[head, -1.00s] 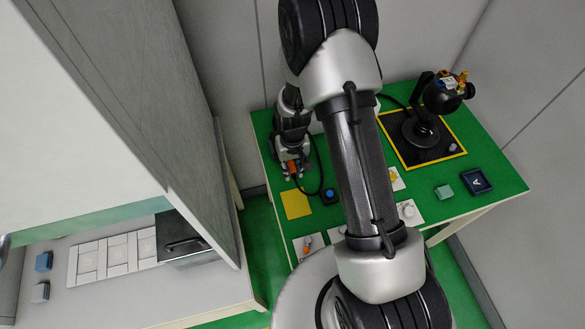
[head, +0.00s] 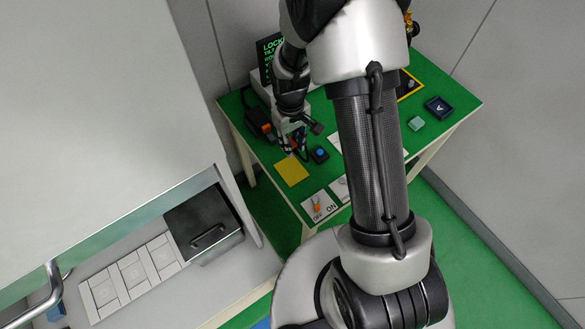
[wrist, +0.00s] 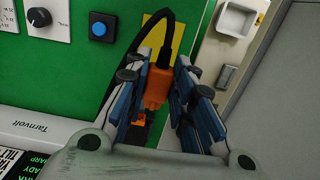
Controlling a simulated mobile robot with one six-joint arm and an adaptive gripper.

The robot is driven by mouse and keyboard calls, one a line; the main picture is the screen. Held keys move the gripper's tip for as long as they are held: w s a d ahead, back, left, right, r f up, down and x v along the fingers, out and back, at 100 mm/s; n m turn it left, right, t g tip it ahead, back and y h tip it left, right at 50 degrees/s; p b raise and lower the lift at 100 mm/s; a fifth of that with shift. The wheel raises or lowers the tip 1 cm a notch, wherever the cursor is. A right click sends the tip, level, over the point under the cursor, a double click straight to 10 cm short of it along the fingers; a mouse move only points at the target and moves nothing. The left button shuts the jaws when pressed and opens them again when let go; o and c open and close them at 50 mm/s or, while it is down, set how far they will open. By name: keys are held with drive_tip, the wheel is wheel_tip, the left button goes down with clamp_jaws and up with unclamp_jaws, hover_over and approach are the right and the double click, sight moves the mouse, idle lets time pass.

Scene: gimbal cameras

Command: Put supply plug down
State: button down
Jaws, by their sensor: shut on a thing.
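The supply plug is the orange plug (wrist: 157,88) with a black cable leaving its upper end in the wrist view. My gripper (wrist: 160,85) is shut on it, with a blue-and-black finger on each side. The yellow square (wrist: 178,38) on the green table lies beyond the plug in this picture. In the head view my gripper (head: 293,149) is over the table's left part, close to the yellow square (head: 291,172). The plug is hard to make out there. I cannot tell whether the plug touches the table.
A blue button (head: 320,153) is right of the yellow square. A black-and-red item (head: 262,126) lies left of my gripper. A screen with green text (head: 268,56) stands behind. White switch panels (head: 318,206) are in front; a teal block (head: 416,123) and dark tray (head: 439,107) sit right.

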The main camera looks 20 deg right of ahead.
sight(292, 171)
wheel_tip(292, 171, down, 13)
drive_tip(key=b, duration=0.3)
drive_tip(key=shift+f, duration=0.15)
drive_tip(key=shift+f, duration=0.15)
drive_tip(key=c, duration=1.4)
unclamp_jaws()
drive_tip(key=shift+o, duration=0.2)
